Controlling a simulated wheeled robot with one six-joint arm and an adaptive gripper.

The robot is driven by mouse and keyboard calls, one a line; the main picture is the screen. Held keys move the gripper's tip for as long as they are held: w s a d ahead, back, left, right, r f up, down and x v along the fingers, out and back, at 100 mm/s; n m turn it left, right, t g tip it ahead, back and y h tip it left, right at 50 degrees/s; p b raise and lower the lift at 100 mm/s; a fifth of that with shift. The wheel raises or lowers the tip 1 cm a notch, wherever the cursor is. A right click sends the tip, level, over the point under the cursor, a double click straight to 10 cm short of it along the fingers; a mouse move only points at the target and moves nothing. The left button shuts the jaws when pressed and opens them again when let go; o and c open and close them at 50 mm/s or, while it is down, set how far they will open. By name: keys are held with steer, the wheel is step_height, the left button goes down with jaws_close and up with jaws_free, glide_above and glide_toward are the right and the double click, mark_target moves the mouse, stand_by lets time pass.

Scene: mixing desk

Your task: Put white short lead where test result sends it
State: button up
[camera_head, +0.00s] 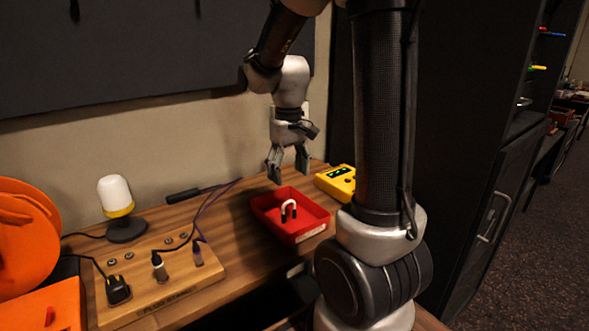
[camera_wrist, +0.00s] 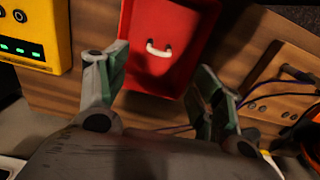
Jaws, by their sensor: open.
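The white short lead (camera_head: 288,208) is a small arched white cable with two black ends. It sits in the red tray (camera_head: 316,231) on the wooden desk, and also shows in the wrist view (camera_wrist: 160,49) inside the red tray (camera_wrist: 150,80). My gripper (camera_head: 288,173) is open and empty, pointing down above the far part of the tray, apart from the lead. In the wrist view its two fingers (camera_wrist: 160,62) stand either side of the tray. A yellow tester (camera_head: 338,182) lies right of the tray; the wrist view shows several green lights on it (camera_wrist: 20,48).
A wooden socket board (camera_head: 140,290) with several dark plugs stands front left. Behind it is a white-and-yellow lamp (camera_head: 116,197) on a black base. A black probe (camera_head: 190,193) with a purple cable lies at the back. An orange reel (camera_head: 25,235) and orange box (camera_head: 35,308) are far left.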

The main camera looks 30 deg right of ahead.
steer(key=s+a+r+t, duration=0.1)
steer(key=s+r, duration=0.3)
steer(key=s, duration=0.4)
steer(key=s+a+r+t, duration=0.2)
steer(key=s+r, duration=0.3)
steer(key=s, duration=0.3)
steer(key=shift+s+t, duration=0.15)
steer(key=shift+t, duration=0.55)
steer(key=shift+r, duration=0.1)
